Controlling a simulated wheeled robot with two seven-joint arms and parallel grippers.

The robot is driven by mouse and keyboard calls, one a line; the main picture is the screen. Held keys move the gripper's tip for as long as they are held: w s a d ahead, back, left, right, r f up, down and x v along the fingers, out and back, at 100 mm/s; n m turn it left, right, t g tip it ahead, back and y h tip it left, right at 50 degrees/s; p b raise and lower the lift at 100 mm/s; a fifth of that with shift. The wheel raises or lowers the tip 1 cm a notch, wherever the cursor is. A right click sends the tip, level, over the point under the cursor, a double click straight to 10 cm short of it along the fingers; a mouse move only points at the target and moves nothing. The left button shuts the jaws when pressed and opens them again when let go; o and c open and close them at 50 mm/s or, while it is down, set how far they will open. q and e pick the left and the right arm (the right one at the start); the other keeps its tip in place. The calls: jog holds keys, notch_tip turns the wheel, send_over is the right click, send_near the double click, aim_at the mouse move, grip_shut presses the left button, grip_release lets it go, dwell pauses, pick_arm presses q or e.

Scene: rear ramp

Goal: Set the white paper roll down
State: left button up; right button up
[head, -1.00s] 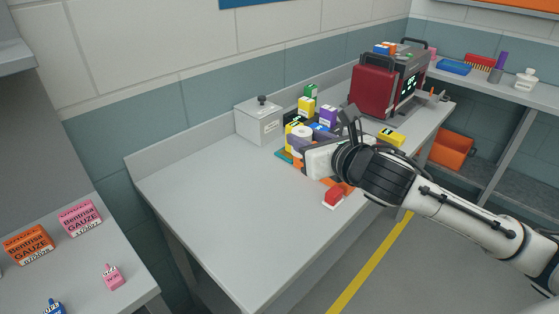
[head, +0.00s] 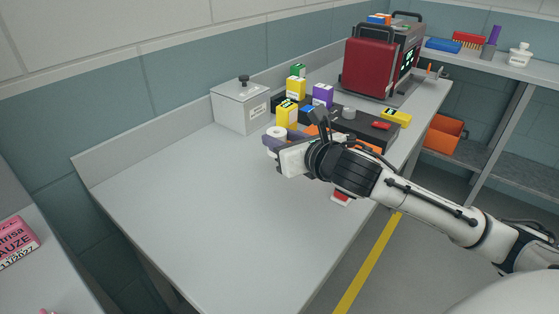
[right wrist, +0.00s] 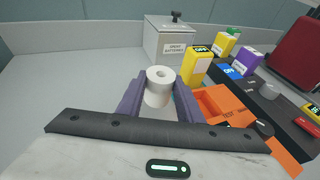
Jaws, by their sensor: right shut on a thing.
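The white paper roll (right wrist: 159,85) stands upright between the two purple fingers of my right gripper (right wrist: 160,97) in the right wrist view. The gripper is shut on it. In the head view the roll (head: 280,132) is partly hidden behind my right gripper (head: 276,143), over the far middle of the grey bench (head: 190,200). I cannot tell whether the roll's base touches the bench. My left gripper is not in view.
A lidded battery box (head: 240,108) stands behind the roll. A yellow box (head: 287,114), a purple box (head: 322,95) and an orange tray (right wrist: 222,105) are to the right. A red case (head: 370,70) stands farther right. The bench's left half is clear.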

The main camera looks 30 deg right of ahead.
notch_tip(320, 180, down, 4)
jog(key=shift+r+b, duration=0.1)
jog(key=shift+b, duration=0.35)
jog(key=shift+f, duration=0.55)
jog(key=o, duration=0.9)
jog(key=shift+c, duration=0.2)
jog(key=shift+o, duration=0.9)
